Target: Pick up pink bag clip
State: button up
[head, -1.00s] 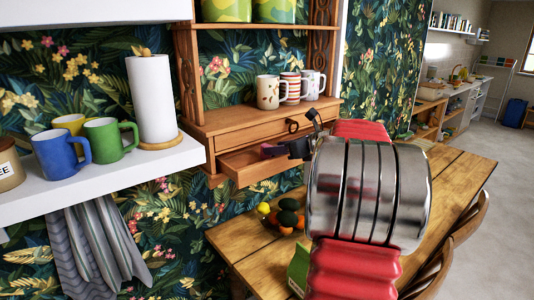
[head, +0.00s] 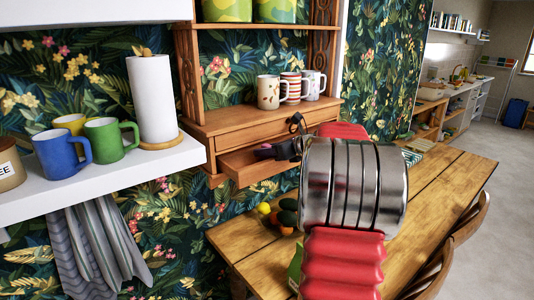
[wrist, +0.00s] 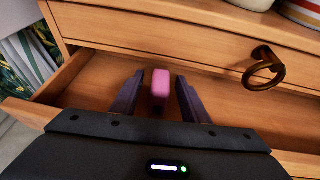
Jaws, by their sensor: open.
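The pink bag clip (wrist: 160,88) lies in the open wooden drawer (wrist: 95,75), seen in the wrist view. My gripper (wrist: 159,90) is open, with one dark finger on each side of the clip; I cannot tell whether either finger touches it. In the head view my gripper (head: 272,151) reaches over the open drawer (head: 240,171), and the clip cannot be made out clearly there.
A closed drawer front with a dark ring handle (wrist: 263,68) is just above. Several mugs (head: 291,88) stand on the cabinet top. A wooden table (head: 440,190) with fruit (head: 285,217) is below. A white shelf (head: 120,175) holds mugs and a paper roll at left.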

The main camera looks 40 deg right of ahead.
jog(key=shift+c, duration=0.2)
grip_shut()
dwell(0.5)
jog(key=shift+s+r, duration=0.2)
jog(key=shift+r, duration=0.25)
notch_tip(320, 180, up, 6)
jog(key=shift+r, duration=0.2)
jog(key=s+a, duration=0.2)
jog(key=s, duration=1.7)
jog(key=shift+s, duration=0.25)
jog(key=shift+a+f, duration=0.1)
jog(key=shift+f, duration=0.05)
